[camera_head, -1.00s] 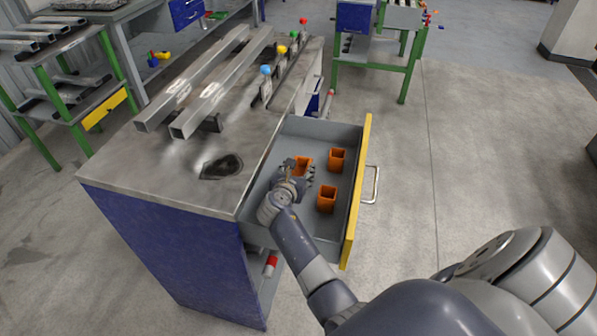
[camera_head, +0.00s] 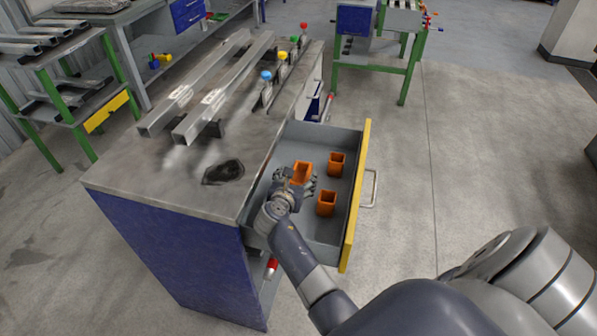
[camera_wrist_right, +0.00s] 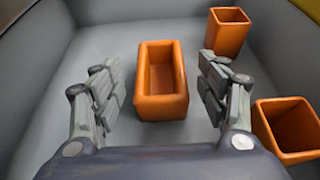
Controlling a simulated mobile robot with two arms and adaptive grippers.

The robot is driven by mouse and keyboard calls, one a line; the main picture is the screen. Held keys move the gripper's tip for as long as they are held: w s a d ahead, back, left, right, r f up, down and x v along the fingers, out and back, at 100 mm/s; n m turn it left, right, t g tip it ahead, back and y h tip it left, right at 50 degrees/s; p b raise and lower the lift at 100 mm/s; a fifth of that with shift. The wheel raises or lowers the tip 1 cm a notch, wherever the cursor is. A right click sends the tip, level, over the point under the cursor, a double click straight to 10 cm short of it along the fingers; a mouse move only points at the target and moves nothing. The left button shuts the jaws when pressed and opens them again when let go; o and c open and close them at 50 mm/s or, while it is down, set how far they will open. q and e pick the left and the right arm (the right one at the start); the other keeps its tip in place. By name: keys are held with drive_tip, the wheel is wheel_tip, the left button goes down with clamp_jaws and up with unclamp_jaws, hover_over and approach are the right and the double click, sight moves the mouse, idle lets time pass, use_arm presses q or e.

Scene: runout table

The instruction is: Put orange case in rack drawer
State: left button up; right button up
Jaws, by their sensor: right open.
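Three orange cases are inside the open drawer (camera_head: 325,135) with the yellow front. One orange case (camera_head: 301,171) lies on the drawer floor directly in front of my right gripper (camera_head: 295,186). In the right wrist view this case (camera_wrist_right: 162,85) sits between the two open fingers, a little beyond them, with a gap on each side. The right gripper (camera_wrist_right: 160,95) is open and empty. A second case (camera_head: 336,163) and a third case (camera_head: 326,203) stand upright nearer the yellow front. They also show at the right of the wrist view. My left gripper is not in view.
The grey worktable top (camera_head: 130,178) borders the drawer on the left, with long metal profiles (camera_head: 212,90) and several coloured knobs on it. A dark patch (camera_head: 223,172) lies on the top. The floor right of the drawer is clear.

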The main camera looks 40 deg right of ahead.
drive_tip(key=p+v, duration=0.5)
drive_tip(key=v, duration=0.3)
drive_tip(key=shift+s+a+r, duration=0.15)
drive_tip(key=shift+r, duration=0.1)
drive_tip(key=shift+s+a, duration=0.35)
drive_tip(key=shift+a, duration=0.05)
drive_tip(key=shift+r+p, duration=0.1)
drive_tip(key=shift+p, duration=0.2)
